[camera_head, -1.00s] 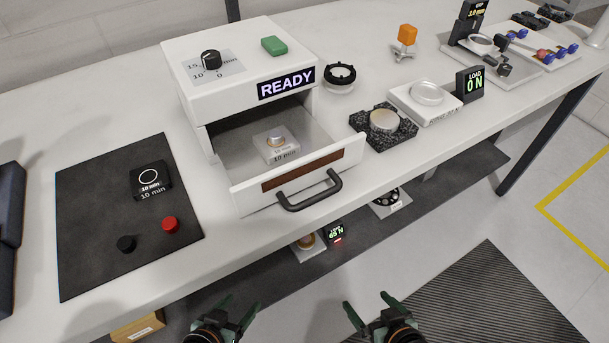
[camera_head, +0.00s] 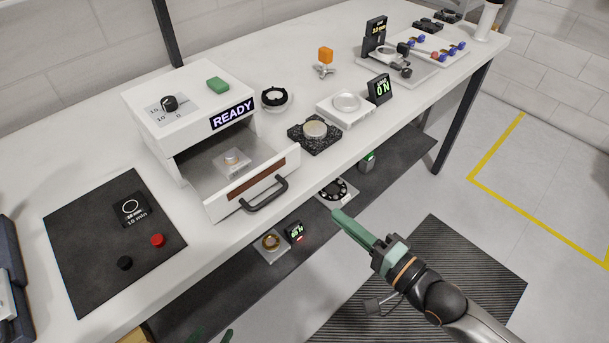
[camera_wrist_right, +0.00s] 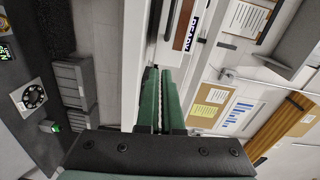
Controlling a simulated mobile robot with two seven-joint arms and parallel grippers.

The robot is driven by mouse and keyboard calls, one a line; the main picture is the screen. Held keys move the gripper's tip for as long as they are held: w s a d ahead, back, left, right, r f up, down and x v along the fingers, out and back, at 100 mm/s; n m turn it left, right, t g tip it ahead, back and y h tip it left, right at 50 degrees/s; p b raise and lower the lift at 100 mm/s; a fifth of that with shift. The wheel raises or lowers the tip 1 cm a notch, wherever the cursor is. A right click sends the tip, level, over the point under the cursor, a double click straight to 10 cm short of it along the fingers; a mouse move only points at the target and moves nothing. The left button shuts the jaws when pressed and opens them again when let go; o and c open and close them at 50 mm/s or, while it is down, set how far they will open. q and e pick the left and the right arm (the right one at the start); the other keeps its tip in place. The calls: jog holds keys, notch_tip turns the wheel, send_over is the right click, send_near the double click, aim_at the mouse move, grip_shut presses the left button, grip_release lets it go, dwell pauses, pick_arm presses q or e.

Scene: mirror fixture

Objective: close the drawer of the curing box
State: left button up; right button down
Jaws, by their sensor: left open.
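The white curing box (camera_head: 185,125) stands on the bench with a lit READY sign. Its drawer (camera_head: 212,203) is pulled out towards me, with a brown strip and a dark bar handle (camera_head: 265,195) on its front. A small metal piece on a pale block (camera_head: 232,160) sits inside the drawer. My right gripper (camera_head: 338,216) is in front of the drawer and to the right of its handle, apart from it. Its green fingers are together with nothing between them, as the right wrist view (camera_wrist_right: 160,75) shows. My left gripper (camera_head: 210,337) is open at the bottom edge, mostly cut off.
A dark mat (camera_head: 95,240) with red and black knobs lies left of the box. A black granite block (camera_head: 315,137) and a scale (camera_head: 345,108) stand to its right. A lower shelf (camera_head: 400,160) under the bench carries several devices. The floor in front is clear.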

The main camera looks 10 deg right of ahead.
jog(key=r, duration=0.2)
send_near(255, 149)
jog(key=shift+m+y, duration=0.3)
jog(key=shift+m, duration=0.1)
jog(key=s+d+r, duration=0.1)
jog(key=s+d+p, duration=0.1)
jog(key=s, duration=0.1)
jog(key=shift+d+r, duration=0.2)
jog(key=shift+r, duration=0.2)
jog(key=b+x, duration=0.7)
jog(key=x, duration=0.7)
jog(key=shift+d+f, duration=0.1)
jog(key=shift+d, duration=0.05)
jog(key=shift+r, duration=0.5)
